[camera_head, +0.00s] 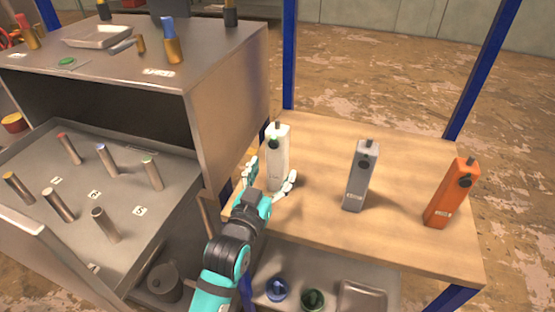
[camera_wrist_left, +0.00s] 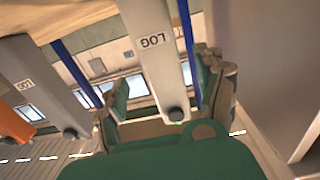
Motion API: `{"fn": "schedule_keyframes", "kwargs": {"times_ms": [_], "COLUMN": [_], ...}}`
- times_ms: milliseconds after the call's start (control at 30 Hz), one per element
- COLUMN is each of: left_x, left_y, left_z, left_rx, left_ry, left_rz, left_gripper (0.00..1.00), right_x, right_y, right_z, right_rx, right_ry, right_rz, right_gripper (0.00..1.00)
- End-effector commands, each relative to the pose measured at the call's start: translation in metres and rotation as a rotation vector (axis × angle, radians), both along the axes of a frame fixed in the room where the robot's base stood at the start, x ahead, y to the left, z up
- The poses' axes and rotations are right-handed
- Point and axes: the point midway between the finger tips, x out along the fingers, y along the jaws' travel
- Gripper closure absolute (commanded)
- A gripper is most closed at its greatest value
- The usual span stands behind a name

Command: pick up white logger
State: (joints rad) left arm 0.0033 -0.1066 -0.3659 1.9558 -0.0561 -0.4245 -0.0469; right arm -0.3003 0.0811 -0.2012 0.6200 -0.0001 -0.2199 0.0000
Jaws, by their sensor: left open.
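The white logger (camera_head: 278,157) stands upright near the left end of the wooden table. It is a tall box with a dark knob and a short stub on top. My left gripper (camera_head: 270,180) is open, with one finger on each side of the logger's lower part; I cannot tell whether they touch it. In the left wrist view the white logger (camera_wrist_left: 155,55), marked LOG, runs between the open fingers (camera_wrist_left: 160,95). A grey logger (camera_head: 361,178) and an orange logger (camera_head: 451,195) stand to its right. My right gripper is not in view.
The wooden table (camera_head: 410,150) has free room between the loggers. Blue posts (camera_head: 289,55) rise at its back. A metal cabinet (camera_head: 225,110) stands close on the left, with a tray of several cylinders. A lower shelf holds a blue bowl (camera_head: 277,290) and a green one (camera_head: 312,299).

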Motion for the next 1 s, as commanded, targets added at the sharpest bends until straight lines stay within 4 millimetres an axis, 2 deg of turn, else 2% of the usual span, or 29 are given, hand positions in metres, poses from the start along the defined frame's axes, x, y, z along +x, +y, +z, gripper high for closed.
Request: {"fn": "schedule_keyframes", "kwargs": {"times_ms": [200,300,600,1000], "left_x": [0.032,0.042,0.046,0.045], "left_y": [-0.008,-0.012,-0.013,-0.013], "left_z": [-0.001,-0.002,-0.003,-0.003], "left_rx": [0.0,-0.001,0.0,0.0], "left_ry": [-0.001,0.0,0.0,0.0], "left_rz": [0.0,0.0,0.0,0.0], "left_gripper": [0.29,0.29,0.3,0.82], "right_x": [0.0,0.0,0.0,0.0], "right_y": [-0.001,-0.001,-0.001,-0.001], "right_z": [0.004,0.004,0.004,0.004], "right_rx": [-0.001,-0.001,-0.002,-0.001], "right_ry": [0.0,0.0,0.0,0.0], "right_rz": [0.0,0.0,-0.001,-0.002], "right_gripper": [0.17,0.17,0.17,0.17]}}
